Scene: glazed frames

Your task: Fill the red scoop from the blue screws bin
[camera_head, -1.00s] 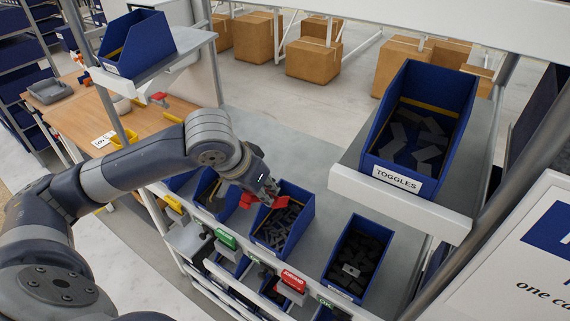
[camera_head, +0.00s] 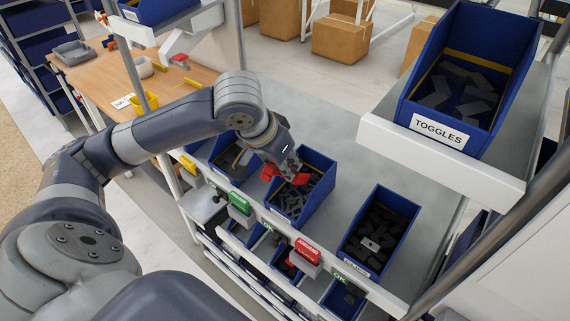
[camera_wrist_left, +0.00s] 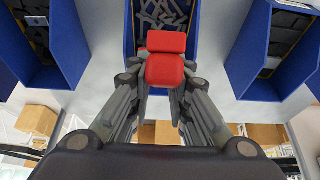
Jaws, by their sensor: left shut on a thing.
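My left gripper (camera_head: 291,171) is shut on the red scoop (camera_head: 301,179) above a blue bin (camera_head: 322,196) of small grey pieces on the lower shelf. In the left wrist view the scoop (camera_wrist_left: 165,68) sits between the fingers, its far end over the mouth of this bin (camera_wrist_left: 129,38). The long grey pieces (camera_wrist_left: 165,12) look like screws, but I cannot read the bin's label. The scoop's inside is hidden, and I cannot tell whether it touches the pieces. My right gripper is not in view.
Blue bins stand on both sides, one with dark pieces (camera_head: 359,256) to the right. The bin labelled TOGGLES (camera_head: 408,108) is on a raised shelf (camera_head: 445,160) at the right. A red sign (camera_head: 307,250) and a green sign (camera_head: 240,203) hang on the shelf front. A wooden table (camera_head: 100,84) is behind left.

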